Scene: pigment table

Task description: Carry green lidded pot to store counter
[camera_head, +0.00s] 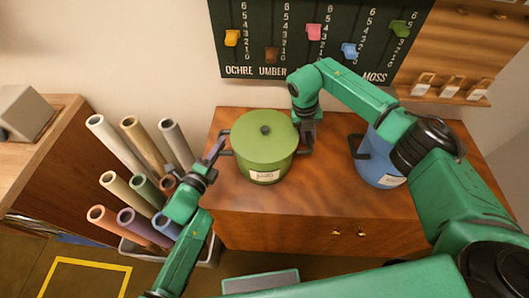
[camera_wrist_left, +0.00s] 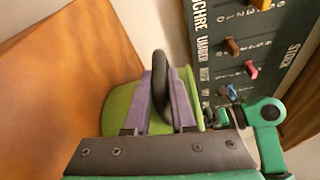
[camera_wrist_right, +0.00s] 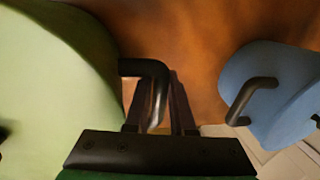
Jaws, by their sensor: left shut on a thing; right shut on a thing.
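The green lidded pot (camera_head: 264,146) is upright at the left part of the wooden counter (camera_head: 320,195), with a dark knob on its lid and a white label on its front. Whether its base touches the counter top I cannot tell. My left gripper (camera_head: 218,152) is shut on the pot's left handle; the dark handle also shows between the fingers in the left wrist view (camera_wrist_left: 160,88). My right gripper (camera_head: 307,136) is shut on the right handle, which shows in the right wrist view (camera_wrist_right: 152,88). The pot's far side is hidden.
A blue pot (camera_head: 375,165) stands on the counter to the right, partly behind my right arm. A bin of several coloured rolls (camera_head: 145,190) stands on the floor at left. A dark board (camera_head: 315,40) with coloured markers hangs on the wall behind.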

